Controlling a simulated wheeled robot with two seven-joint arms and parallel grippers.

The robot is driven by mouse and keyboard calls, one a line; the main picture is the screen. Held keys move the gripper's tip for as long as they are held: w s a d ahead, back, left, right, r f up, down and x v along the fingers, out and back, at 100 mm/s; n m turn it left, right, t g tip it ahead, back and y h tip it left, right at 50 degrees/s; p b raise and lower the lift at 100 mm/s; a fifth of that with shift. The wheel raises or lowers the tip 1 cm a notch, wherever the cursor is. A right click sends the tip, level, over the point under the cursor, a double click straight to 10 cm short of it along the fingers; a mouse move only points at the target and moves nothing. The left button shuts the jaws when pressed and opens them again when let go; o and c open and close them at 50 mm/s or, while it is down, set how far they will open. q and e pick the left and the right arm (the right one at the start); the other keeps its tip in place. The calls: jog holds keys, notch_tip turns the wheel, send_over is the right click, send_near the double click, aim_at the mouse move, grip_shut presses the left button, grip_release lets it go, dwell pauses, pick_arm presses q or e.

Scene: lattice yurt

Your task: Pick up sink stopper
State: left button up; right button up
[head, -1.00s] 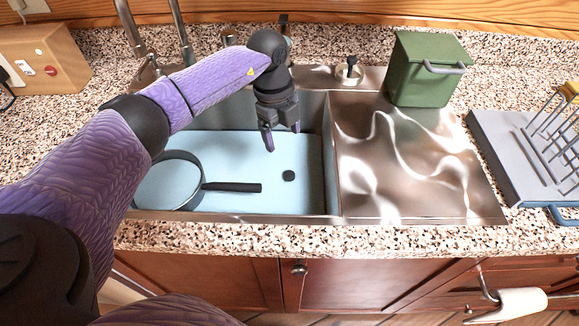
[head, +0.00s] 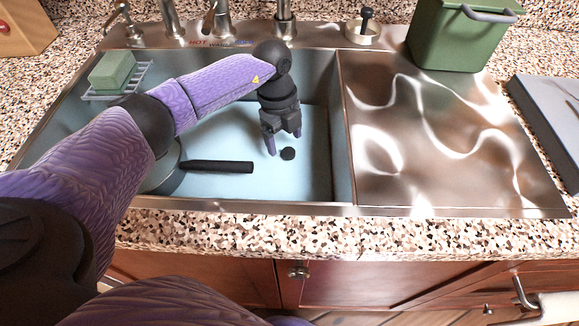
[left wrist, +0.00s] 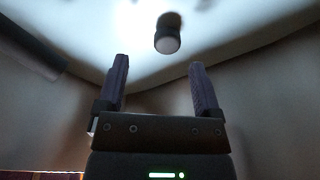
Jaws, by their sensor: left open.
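A small black round piece (head: 288,153), which looks like the sink stopper, sits on the pale floor of the sink basin. In the left wrist view it is a short dark cylinder (left wrist: 167,38) with a lighter end, beyond the fingertips and roughly between their lines. My left gripper (head: 284,142) is inside the basin, pointing down, just behind and left of the piece. Its two fingers (left wrist: 160,66) are apart with nothing between them. My right gripper is not in view.
A pan (head: 168,175) lies in the basin, its black handle (head: 218,167) pointing toward the piece. A green sponge (head: 112,71) is on a rack at left. The basin wall stands right of my gripper. A black-knobbed metal fitting (head: 363,30) and green bin (head: 460,38) stand behind.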

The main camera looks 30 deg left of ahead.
aim_at(288, 151)
pick_arm(q)
jog(key=f+b, duration=0.1)
jog(key=f, duration=0.2)
jog(key=f+b, duration=0.1)
jog(key=f, duration=0.1)
jog(key=shift+w+d+f+b, duration=0.2)
jog(key=shift+w+d+b, duration=0.05)
jog(key=shift+d+b, duration=0.1)
jog(key=shift+f, duration=0.25)
jog(key=shift+r, duration=0.2)
jog(key=c, duration=0.5)
grip_shut()
